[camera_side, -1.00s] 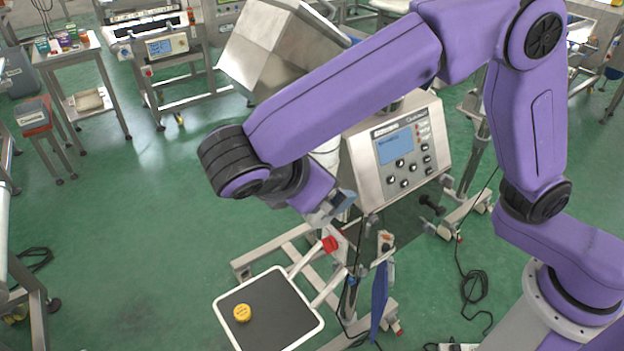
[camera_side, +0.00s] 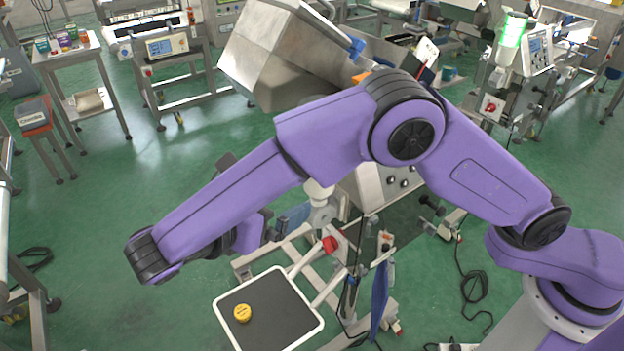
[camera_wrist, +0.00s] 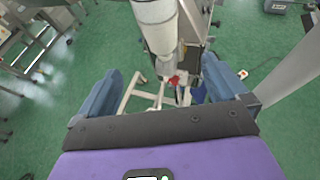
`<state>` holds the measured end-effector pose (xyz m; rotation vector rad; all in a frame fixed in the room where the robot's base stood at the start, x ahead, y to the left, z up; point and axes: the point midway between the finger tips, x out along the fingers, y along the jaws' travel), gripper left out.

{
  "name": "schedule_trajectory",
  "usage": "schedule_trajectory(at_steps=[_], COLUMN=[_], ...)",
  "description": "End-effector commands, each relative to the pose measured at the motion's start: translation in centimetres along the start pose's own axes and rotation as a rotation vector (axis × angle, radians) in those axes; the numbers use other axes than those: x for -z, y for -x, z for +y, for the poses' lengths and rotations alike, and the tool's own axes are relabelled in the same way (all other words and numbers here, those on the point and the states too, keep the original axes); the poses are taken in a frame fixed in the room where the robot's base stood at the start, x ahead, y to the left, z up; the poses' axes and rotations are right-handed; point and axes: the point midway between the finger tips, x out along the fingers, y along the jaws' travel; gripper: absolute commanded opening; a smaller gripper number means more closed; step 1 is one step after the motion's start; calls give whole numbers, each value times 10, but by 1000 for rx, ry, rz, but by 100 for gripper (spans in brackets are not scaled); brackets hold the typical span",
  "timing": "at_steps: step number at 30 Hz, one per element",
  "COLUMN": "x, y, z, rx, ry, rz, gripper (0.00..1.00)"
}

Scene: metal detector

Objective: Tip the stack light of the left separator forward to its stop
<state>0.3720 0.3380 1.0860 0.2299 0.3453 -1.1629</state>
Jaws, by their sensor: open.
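The separator in the middle has a metal hopper (camera_side: 290,60) and a control box (camera_side: 392,185), partly covered by my arm. No stack light can be made out on it. A lit green stack light (camera_side: 512,32) stands at the back right, by another machine with a panel (camera_side: 540,45). My gripper (camera_side: 295,216) is low at the left of the middle separator, beside its pale pipe (camera_side: 320,206). In the wrist view, the blue fingers of my gripper (camera_wrist: 160,70) are spread apart and empty, with the pale pipe (camera_wrist: 157,25) beyond and between them.
A red knob (camera_side: 330,244) sits on the frame below the pipe. A cable (camera_side: 472,290) lies on the floor at right. Green floor is free at left.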

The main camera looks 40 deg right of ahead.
Motion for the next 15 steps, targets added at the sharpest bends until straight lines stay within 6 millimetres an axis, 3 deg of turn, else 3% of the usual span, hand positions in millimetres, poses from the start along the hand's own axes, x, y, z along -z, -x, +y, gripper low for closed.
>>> schedule_trajectory(at_steps=[15], x=[0], y=[-97], z=[0], rx=[1], ry=[1], rz=[0], gripper=[100])
